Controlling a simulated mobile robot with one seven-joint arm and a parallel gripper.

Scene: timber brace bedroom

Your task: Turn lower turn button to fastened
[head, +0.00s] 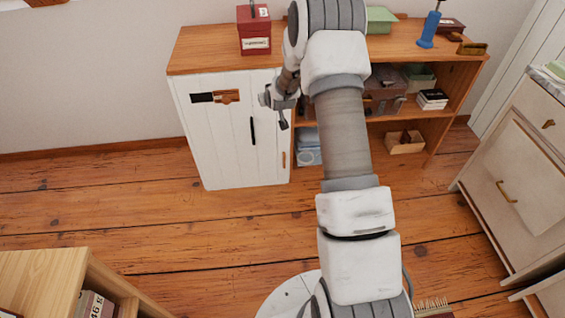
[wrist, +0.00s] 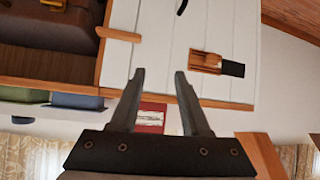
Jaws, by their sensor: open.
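The white plank door (head: 215,140) of the low cabinet appears closed, with a black handle (head: 252,130). The lower turn button (head: 284,160) is a small wooden strip near the door's lower right edge. It stands upright, along the edge. Another wooden button (wrist: 124,35) shows in the wrist view, lying crosswise at the door's edge; it looks like the upper one. My gripper (head: 283,108) is in front of the door's upper right part, above the lower button. In the wrist view my gripper (wrist: 160,74) has its fingers apart and empty. The lower button is outside the wrist view.
A red box (head: 254,32) stands on the cabinet top. The open shelves to the right hold a brown case (head: 385,92), books (head: 432,99) and a wooden box (head: 404,142). A drawer unit (head: 520,160) stands at right. The floor before the door is clear.

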